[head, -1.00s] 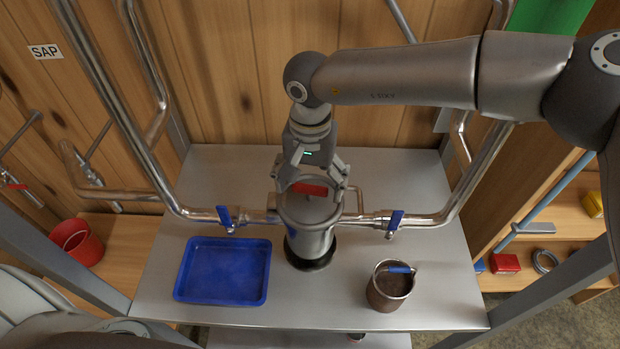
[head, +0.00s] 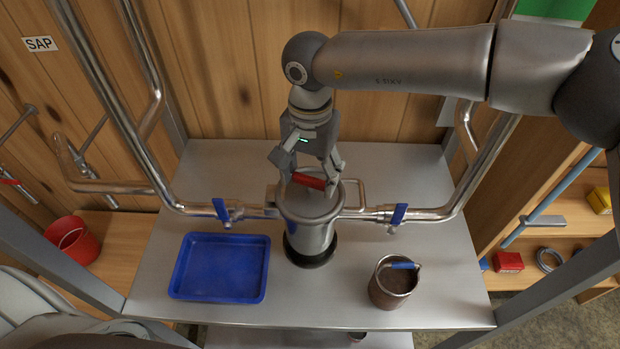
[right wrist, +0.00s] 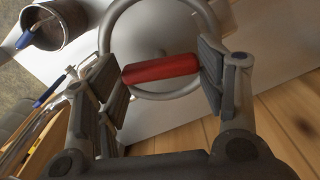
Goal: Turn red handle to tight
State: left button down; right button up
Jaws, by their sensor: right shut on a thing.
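The red handle (head: 309,180) sits on top of the steel canister (head: 311,236) in the middle of the steel table. My right gripper (head: 311,181) reaches down from above with a finger at each end of the handle. In the right wrist view the red handle (right wrist: 160,69) lies between the two finger pads, over the round lid (right wrist: 150,32). My right gripper is shut on the handle. The handle is slightly tilted in the head view, its right end lower. The handle's mount is hidden beneath it. My left gripper is not in view.
A blue tray (head: 220,267) lies left of the canister and a dark pot (head: 390,287) stands to the right. Pipes with blue valve levers (head: 398,214) flank the canister. A red bucket (head: 73,240) sits at far left.

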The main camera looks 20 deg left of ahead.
jog(key=m+b, duration=0.6)
jog(key=shift+f+b, duration=0.25)
jog(key=shift+b, duration=0.15)
jog(key=m+b, duration=0.2)
jog(key=m, duration=0.2)
jog(key=shift+r+b, duration=0.1)
jog(key=shift+b, duration=0.2)
jog(key=m+b, duration=0.2)
jog(key=m, duration=0.1)
jog(key=shift+m, duration=0.4)
jog(key=m+b, duration=0.2)
jog(key=m, duration=0.2)
jog(key=shift+r, duration=0.1)
jog(key=m+b, duration=0.1)
jog(key=m, duration=0.4)
jog(key=shift+b, duration=0.35)
jog(key=m+b, duration=0.1)
jog(key=m, duration=0.3)
jog(key=shift+r+m+b, duration=0.15)
jog(key=shift+m+b, duration=0.55)
jog(key=shift+m, duration=1.4)
